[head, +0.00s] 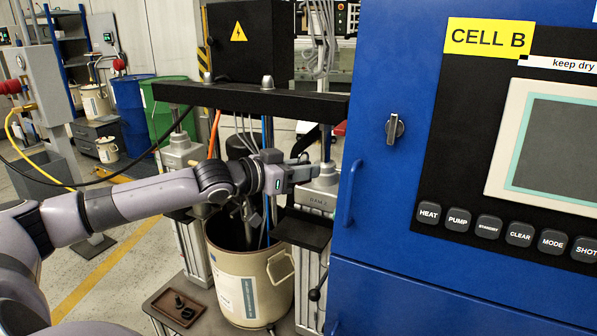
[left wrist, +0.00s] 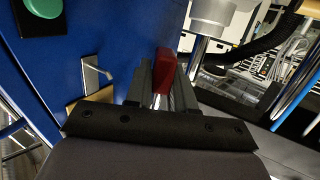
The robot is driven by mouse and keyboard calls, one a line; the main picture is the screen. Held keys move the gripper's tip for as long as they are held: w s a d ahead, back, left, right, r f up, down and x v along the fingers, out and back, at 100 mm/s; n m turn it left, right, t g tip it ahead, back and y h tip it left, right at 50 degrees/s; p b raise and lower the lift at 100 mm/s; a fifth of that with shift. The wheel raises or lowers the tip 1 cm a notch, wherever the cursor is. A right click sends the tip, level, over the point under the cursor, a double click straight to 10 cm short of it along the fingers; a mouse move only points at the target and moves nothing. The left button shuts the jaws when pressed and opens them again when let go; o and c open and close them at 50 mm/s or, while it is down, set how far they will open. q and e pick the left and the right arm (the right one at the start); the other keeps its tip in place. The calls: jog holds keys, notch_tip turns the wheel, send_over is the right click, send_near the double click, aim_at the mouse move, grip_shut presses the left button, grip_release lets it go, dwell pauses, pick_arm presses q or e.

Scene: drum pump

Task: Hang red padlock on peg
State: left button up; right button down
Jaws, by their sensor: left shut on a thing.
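My left gripper (head: 312,172) reaches in from the left in the head view, above the drum and near the blue cabinet's left edge. In the left wrist view its two grey fingers (left wrist: 163,90) are shut on the red padlock (left wrist: 165,66), which stands up between the fingertips. The padlock cannot be made out in the head view. A bent grey metal piece (left wrist: 93,76) sticks out by the blue panel in the left wrist view, left of and apart from the padlock; I cannot tell if it is the peg. My right gripper is not in view.
The blue cabinet (head: 385,60) with its handle (head: 351,195) fills the right side. A beige drum (head: 235,272) stands below my left arm, under a black crossbeam (head: 250,99). Hoses and metal posts stand close around the gripper. A brown tray (head: 172,306) lies beside the drum.

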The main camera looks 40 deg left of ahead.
pick_arm(q)
jog(key=w+d+f+b, duration=0.1)
jog(key=d+b, duration=0.1)
jog(key=d, duration=0.5)
jog(key=shift+w+f, duration=0.2)
jog(key=shift+w, duration=0.1)
dwell(0.5)
jog(key=shift+d+f, duration=0.2)
dwell(0.4)
